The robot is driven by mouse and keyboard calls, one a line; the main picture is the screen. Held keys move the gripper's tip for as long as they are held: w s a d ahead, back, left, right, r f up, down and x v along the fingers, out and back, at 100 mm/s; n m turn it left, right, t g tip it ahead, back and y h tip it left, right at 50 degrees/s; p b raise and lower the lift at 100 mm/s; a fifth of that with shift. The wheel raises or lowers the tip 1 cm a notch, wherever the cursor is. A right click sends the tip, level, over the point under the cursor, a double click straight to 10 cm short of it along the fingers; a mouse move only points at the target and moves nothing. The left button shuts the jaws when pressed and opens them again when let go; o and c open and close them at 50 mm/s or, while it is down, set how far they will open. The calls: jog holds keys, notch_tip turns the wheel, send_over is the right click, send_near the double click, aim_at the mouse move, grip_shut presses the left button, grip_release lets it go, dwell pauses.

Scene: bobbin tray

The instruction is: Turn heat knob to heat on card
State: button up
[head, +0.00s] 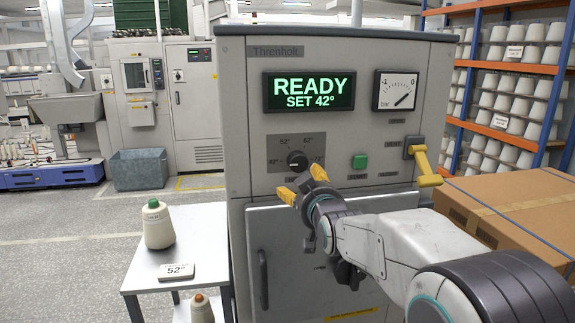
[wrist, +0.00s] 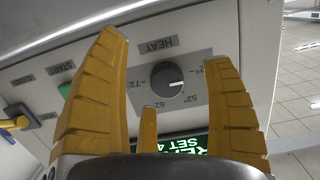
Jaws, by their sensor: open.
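The heat knob (head: 297,160) is a dark round knob on the grey machine's front panel. Its white mark points left toward 42°; 52°, 62° and 72° are also printed around it. In the wrist view the picture is turned over, and the knob (wrist: 167,83) shows between my yellow fingers. The display (head: 309,92) reads READY, SET 42°. The card (head: 179,273) on the small white table reads 52°. My gripper (head: 302,184) is open and empty, just below and in front of the knob; in the wrist view its fingers (wrist: 166,50) appear apart from it.
A green button (head: 360,161) and a yellow-handled lever (head: 425,167) sit right of the knob. A pressure gauge (head: 396,90) is above them. A cone of yarn (head: 158,226) stands on the small white table (head: 150,292). A cardboard box (head: 520,210) is at the right.

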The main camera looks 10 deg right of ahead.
aim_at(299, 165)
jog(key=r+t, duration=0.1)
jog(key=r, duration=0.1)
jog(key=w+r, duration=0.1)
jog(key=shift+d+r+t, duration=0.1)
jog(key=shift+r+t, duration=0.3)
jog(key=shift+w+p, duration=1.15)
jog(key=shift+w, duration=2.1)
jog(key=c, duration=1.2)
